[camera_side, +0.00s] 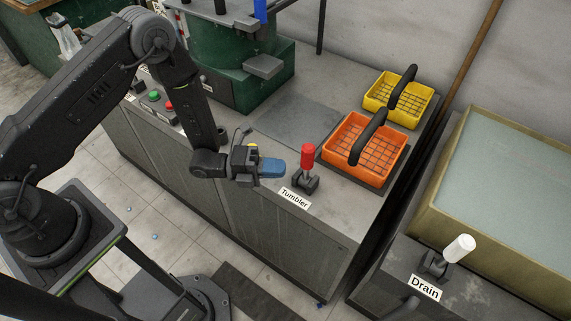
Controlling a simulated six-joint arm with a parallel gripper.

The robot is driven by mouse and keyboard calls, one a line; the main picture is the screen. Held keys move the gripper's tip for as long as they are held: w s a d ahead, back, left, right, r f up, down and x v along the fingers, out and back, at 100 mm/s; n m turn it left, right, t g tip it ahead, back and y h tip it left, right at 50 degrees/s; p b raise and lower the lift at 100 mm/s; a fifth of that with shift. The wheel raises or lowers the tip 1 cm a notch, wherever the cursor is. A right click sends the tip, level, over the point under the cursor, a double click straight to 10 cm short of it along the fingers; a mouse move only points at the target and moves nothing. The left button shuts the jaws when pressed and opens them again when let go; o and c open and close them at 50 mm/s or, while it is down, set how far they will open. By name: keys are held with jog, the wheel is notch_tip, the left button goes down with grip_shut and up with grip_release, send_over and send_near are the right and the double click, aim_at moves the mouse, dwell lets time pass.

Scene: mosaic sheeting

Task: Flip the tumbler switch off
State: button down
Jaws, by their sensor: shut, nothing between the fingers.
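The tumbler switch (307,157) is a lever with a red handle on a dark base, standing about upright near the front edge of the grey bench. A white label reading "Tumbler" (294,197) lies in front of it. My gripper (280,168) has blue fingers and points right towards the lever. It is shut with nothing between its fingers. The fingertips are just left of the lever, a little below the red handle in the picture. I cannot tell whether they touch it.
An orange basket (341,142) and a yellow basket (427,101) with dark handles stand right of the switch. A white-handled lever labelled "Drain" (459,248) stands at lower right. A green machine (226,60) and a panel with green and red buttons (155,96) are behind my arm.

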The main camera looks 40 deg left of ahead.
jog(key=v, duration=0.9)
jog(key=shift+a, duration=0.35)
jog(key=shift+s+r, duration=0.1)
jog(key=shift+r, duration=0.05)
jog(key=w+a+r+n+y, duration=0.1)
jog(key=w+r+n+y, duration=0.25)
jog(key=w, duration=0.25)
jog(key=w+a+r+n+t+y, duration=0.1)
jog(key=a+r+n+y, duration=0.3)
jog(key=r+n+y, duration=0.25)
jog(key=w+a+r+n+t+y, duration=0.1)
jog(key=a+r+n+y, duration=0.35)
jog(key=r, duration=0.35)
jog(key=s+d+r+n+g, duration=0.1)
jog(key=s+r+n, duration=0.3)
jog(key=s+n, duration=0.4)
jog(key=s+r+n+g+y, duration=0.1)
jog(key=s+r+n+g, duration=0.3)
jog(key=s+n, duration=0.4)
jog(key=s+r, duration=0.1)
jog(key=s, duration=0.5)
jog(key=shift+d+r+g, duration=0.25)
jog(key=shift+d+g, duration=0.05)
jog(key=shift+d, duration=0.1)
